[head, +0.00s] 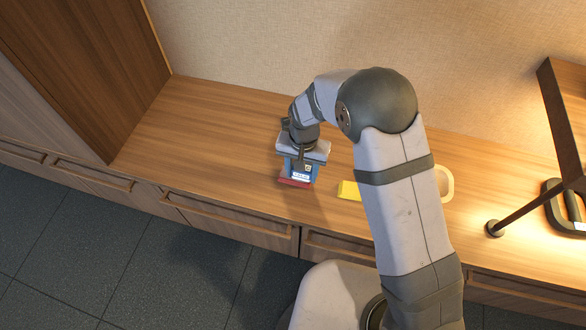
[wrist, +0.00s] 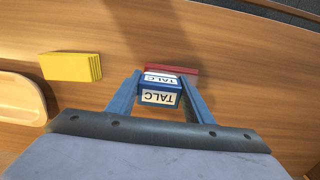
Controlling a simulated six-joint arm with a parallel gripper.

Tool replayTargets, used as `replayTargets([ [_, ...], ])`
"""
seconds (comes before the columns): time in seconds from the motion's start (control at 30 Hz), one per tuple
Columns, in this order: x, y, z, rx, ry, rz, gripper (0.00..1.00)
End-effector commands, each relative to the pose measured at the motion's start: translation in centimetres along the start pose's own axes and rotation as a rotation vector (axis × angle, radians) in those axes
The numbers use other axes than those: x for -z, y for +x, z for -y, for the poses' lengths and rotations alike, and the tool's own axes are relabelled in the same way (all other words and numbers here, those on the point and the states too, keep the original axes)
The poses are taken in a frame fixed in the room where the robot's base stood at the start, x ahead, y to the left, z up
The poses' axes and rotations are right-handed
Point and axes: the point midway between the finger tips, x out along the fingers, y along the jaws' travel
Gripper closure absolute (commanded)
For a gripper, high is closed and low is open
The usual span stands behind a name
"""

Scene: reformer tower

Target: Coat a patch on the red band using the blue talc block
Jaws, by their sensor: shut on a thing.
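The blue talc block (wrist: 160,85) has white labels reading TALC and sits between the two blue fingers of my gripper (wrist: 162,80). My gripper (head: 302,165) is shut on it. In the head view the block (head: 300,175) shows just below the gripper. The red band (wrist: 178,69) lies on the wooden top right beyond the block in the wrist view. In the head view the red band (head: 294,183) shows at the block's lower edge. The block hides part of the band. I cannot tell whether they touch or whether the band has any coating.
A yellow block (head: 348,190) lies right of the band, and it also shows in the wrist view (wrist: 70,66). A pale tray (head: 447,185) is partly behind my arm. A lamp base (head: 565,208) stands far right. The wooden top (head: 210,130) is clear on the left.

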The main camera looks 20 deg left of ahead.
Motion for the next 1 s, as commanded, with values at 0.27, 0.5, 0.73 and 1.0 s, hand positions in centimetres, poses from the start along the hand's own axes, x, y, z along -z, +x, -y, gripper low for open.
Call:
replayTargets([
  [0.27,0.0,0.1,-2.6,-0.001,0.002,0.002,0.71],
  [0.5,-0.1,0.0,-1.2,-0.001,-0.003,0.002,0.71],
  [0.73,-0.1,0.0,0.9,0.000,-0.003,0.001,0.71],
  [1.0,0.0,0.0,3.4,0.000,-0.003,0.000,0.71],
])
